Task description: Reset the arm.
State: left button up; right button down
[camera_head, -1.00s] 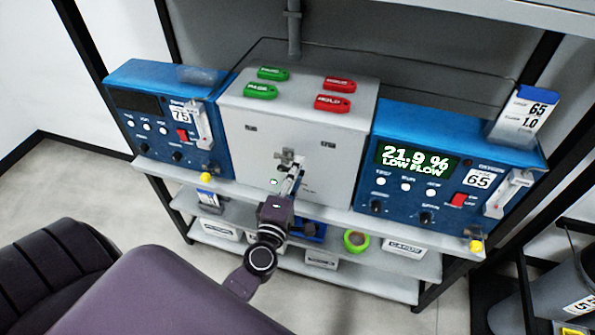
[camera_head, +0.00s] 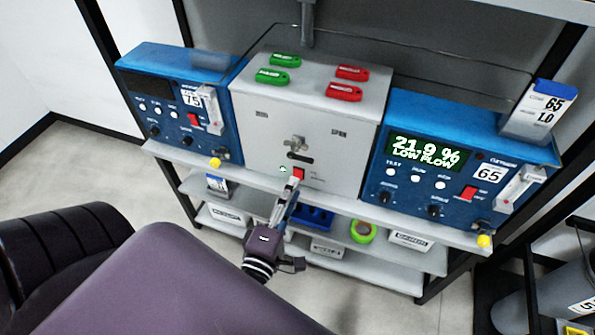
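My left gripper (camera_head: 287,204) is in front of the lower front of the grey cabinet (camera_head: 268,140), just below its red switch (camera_head: 298,174). Its fingers look narrow and close together, but they are too small to tell open from shut. A metal valve handle (camera_head: 297,143) with a dark slot under it is on the cabinet front, above the gripper and apart from it. My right gripper is not seen.
Blue analysers stand left (camera_head: 178,115) and right (camera_head: 440,165) of the cabinet; the right one reads 21.9 % LOW FLOW. Green tags (camera_head: 272,76) and red tags (camera_head: 344,92) lie on top. A green tape roll (camera_head: 362,232) and a blue tray (camera_head: 312,217) are on the lower shelf.

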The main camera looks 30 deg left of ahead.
pick_arm(q)
jog(key=shift+s+d, duration=0.1)
jog(key=shift+s, duration=0.25)
dwell(0.3)
jog(key=s+d+f+m+g+h, duration=0.25)
jog(key=f+m, duration=0.25)
jog(key=f, duration=0.6)
jog(key=s+d+f+m+g+h+b, duration=0.1)
jog(key=s+d+f+m+g, duration=0.2)
jog(key=f, duration=0.9)
jog(key=s+d+f+m+g+h, duration=0.1)
jog(key=s+d+f+m+h, duration=0.1)
jog(key=f+m, duration=0.65)
jog(key=s+a+f+m+g, duration=0.1)
jog(key=s+f+m+g, duration=0.1)
jog(key=s+f, duration=0.5)
jog(key=s+a+f+m+g+b, duration=0.1)
jog(key=s+f+g, duration=0.3)
jog(key=s+f, duration=0.4)
jog(key=s+a+f+m+g+y, duration=0.1)
jog(key=s+a+f+m+g, duration=0.1)
jog(key=s+f+m+g, duration=0.2)
jog(key=s+f, duration=0.3)
jog(key=s, duration=0.3)
jog(key=shift+s+a+f, duration=0.25)
jog(key=shift+a+f, duration=0.05)
jog(key=shift+f, duration=0.1)
